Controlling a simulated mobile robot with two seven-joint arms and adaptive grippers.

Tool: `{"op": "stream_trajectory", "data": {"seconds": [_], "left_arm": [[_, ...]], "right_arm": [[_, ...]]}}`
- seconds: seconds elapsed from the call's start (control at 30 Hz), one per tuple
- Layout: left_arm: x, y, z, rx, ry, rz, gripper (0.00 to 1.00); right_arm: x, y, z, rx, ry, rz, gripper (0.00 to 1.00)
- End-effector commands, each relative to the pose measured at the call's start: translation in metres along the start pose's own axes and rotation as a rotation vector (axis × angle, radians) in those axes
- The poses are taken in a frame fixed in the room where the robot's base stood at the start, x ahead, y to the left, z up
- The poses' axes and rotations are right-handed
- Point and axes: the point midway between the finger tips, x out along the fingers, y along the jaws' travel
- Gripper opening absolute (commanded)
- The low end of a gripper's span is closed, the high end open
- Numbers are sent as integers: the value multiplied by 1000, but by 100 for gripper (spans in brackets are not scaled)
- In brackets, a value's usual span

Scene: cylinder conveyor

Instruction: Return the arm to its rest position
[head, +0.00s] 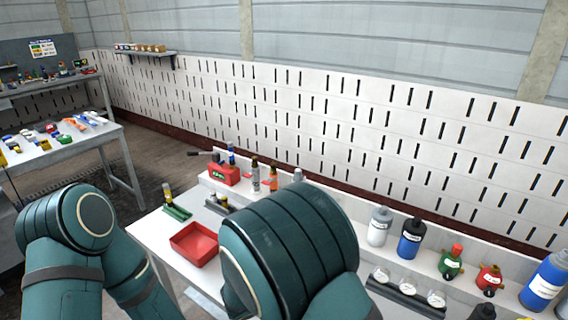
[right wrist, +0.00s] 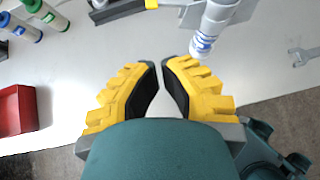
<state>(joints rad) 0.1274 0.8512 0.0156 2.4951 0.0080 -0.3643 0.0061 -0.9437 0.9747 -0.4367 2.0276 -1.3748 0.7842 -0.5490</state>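My right arm's large teal links fill the lower middle of the head view and hide part of the white table (head: 150,232). My right gripper (right wrist: 161,65) shows in the right wrist view, over the grey-white tabletop. Its yellow fingers with black pads nearly meet at the tips, with nothing between them. My left arm's teal links are at the lower left of the head view. The left gripper is in neither view.
A red tray (head: 194,243) lies left of my right arm. To the right stand a white bottle (head: 379,226), a blue bottle (head: 411,238) and a green bottle (head: 451,262). A white cylinder (right wrist: 214,25) is beyond my right fingers, and a wrench (right wrist: 304,56) lies to the right.

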Motion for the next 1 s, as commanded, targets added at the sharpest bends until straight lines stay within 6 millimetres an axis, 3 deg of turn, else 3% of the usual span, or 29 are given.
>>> {"op": "stream_trajectory", "data": {"seconds": [0.13,0.23,0.4,0.5,0.63,0.8,1.0], "left_arm": [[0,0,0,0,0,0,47],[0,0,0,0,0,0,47],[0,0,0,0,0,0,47],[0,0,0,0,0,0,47],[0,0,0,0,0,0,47],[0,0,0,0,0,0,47],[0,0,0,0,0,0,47]], "right_arm": [[25,-42,-35,159,194,-119,0],[36,-82,-78,389,413,-263,0],[30,-125,-139,878,725,-525,0],[22,-136,-159,1198,846,-679,0],[18,-144,-167,1634,924,-865,0],[27,-155,-160,2120,893,-1040,0],[37,-167,-151,2400,814,-1118,0]]}}
